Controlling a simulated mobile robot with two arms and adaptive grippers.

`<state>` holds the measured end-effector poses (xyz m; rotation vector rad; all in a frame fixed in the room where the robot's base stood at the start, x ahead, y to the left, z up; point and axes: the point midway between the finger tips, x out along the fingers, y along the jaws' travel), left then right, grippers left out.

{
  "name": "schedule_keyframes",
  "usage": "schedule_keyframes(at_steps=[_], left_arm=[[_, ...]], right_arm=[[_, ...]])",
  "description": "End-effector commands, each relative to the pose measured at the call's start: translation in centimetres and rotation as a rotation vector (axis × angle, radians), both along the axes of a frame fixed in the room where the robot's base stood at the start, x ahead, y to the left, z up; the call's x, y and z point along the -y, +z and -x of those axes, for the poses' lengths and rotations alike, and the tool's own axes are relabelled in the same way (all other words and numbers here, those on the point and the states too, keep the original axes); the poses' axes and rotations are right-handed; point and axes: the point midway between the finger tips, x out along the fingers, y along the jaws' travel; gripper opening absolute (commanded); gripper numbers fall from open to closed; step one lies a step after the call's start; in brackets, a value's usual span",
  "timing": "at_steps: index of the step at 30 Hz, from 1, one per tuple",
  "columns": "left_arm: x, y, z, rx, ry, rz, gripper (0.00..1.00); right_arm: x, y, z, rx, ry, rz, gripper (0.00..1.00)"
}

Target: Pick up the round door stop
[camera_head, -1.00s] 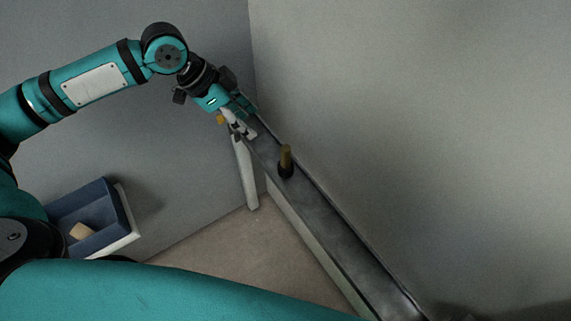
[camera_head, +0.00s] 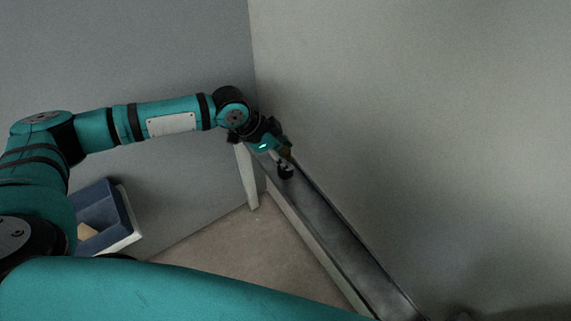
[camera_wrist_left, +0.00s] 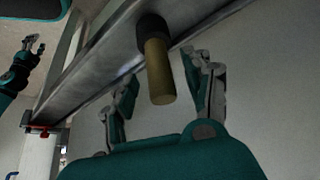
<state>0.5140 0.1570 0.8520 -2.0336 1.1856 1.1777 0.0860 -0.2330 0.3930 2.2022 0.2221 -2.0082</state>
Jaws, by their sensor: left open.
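The round door stop is an upright cylinder with a dark lower part and an olive-tan upper part. It stands on the narrow grey ledge (camera_head: 335,235). In the left wrist view the door stop (camera_wrist_left: 159,72) lies between the two fingers of my open left gripper (camera_wrist_left: 165,78), with visible space at its sides. In the head view my left gripper (camera_head: 282,160) is at the door stop (camera_head: 286,173) and partly covers it. A small gripper, apparently my right one (camera_wrist_left: 34,46), shows at the left of the left wrist view; its jaw state is unclear.
A blue bin (camera_head: 124,212) with a tan block (camera_head: 87,231) stands at the left. A pale post (camera_head: 247,175) stands near the ledge's far end. Walls rise behind and along the ledge. The ledge's near stretch looks clear.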

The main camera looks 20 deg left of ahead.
Motion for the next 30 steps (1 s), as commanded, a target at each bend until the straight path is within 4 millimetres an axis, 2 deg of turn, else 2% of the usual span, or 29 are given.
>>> schedule_keyframes(at_steps=[3, 11, 22, 30], left_arm=[[0.45, -0.94, -0.23, 0.000, 0.000, -0.001, 0.51], [0.48, -1.12, -0.28, 0.000, 0.000, -0.001, 0.50], [0.46, -1.10, -0.27, 0.000, 0.000, -0.001, 0.01], [0.46, -1.08, -0.27, 0.000, 0.000, -0.001, 0.00]], right_arm=[[-0.06, 0.11, 0.01, 0.000, -0.001, -0.001, 0.40], [-0.03, 0.08, 0.02, 0.000, 0.000, 0.000, 0.40], [0.31, 0.09, 0.02, 0.000, 0.002, 0.003, 0.40], [0.45, 0.09, 0.02, -0.001, 0.003, 0.006, 0.40]])
